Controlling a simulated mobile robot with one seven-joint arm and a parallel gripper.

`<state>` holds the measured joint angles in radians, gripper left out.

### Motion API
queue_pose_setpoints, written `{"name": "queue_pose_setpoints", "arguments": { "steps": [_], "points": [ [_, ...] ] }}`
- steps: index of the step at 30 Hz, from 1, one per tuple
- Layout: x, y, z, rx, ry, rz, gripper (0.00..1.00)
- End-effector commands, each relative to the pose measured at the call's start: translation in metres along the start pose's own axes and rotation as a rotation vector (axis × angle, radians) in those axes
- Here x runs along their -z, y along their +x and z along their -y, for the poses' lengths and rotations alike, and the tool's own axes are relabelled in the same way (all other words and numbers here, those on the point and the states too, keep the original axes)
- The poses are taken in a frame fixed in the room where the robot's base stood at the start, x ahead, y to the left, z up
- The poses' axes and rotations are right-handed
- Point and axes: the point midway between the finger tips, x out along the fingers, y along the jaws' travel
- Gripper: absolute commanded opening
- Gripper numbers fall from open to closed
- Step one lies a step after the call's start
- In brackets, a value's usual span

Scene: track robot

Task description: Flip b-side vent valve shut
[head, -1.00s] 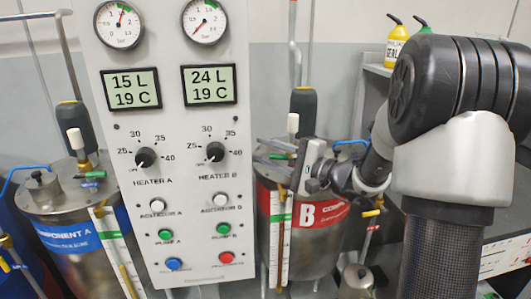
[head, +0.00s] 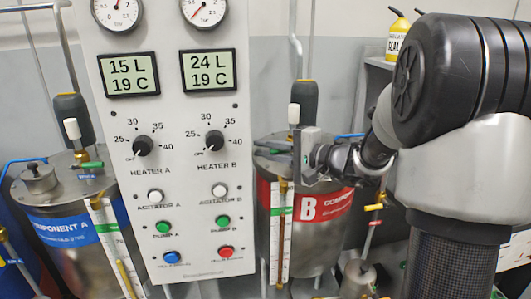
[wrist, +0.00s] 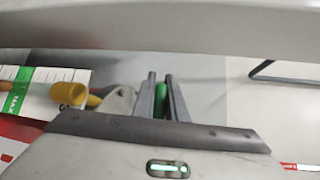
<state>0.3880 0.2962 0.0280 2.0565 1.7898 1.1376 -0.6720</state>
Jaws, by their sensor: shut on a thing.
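The B-side tank (head: 330,200), with a red label marked B, stands right of the control panel. My gripper (head: 268,148) is over the left part of its lid, pointing left. In the wrist view, the two dark fingers (wrist: 161,98) are shut on a green lever (wrist: 161,92), one finger on each side. I take this lever to be the B-side vent valve handle. In the head view my gripper hides the lever and most of the valve body. A brown hose or rod (head: 282,205) runs down the tank front below it.
The control panel (head: 190,265) stands close to the left of my gripper. A pump with a white-topped fitting (head: 294,115) rises behind it. Tank A (head: 75,230) has a similar green lever (head: 92,165). A yellow bottle (head: 397,40) stands on a shelf.

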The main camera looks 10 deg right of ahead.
Motion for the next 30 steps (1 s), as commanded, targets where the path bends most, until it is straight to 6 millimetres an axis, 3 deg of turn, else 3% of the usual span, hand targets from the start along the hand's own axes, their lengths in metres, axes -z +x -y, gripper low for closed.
{"name": "queue_pose_setpoints", "arguments": {
  "steps": [7, 8, 11, 23, 30],
  "points": [
    [0.001, -0.001, -0.001, -0.007, -0.004, -0.004, 0.0],
    [0.001, -0.001, -0.001, -0.007, -0.004, -0.004, 0.13],
    [0.001, -0.001, -0.001, -0.007, -0.003, -0.003, 0.3],
    [0.001, -0.007, 0.0, -0.005, -0.002, -0.003, 0.3],
    [0.002, -0.052, 0.001, -0.005, -0.003, -0.008, 0.3]
  ]
}}
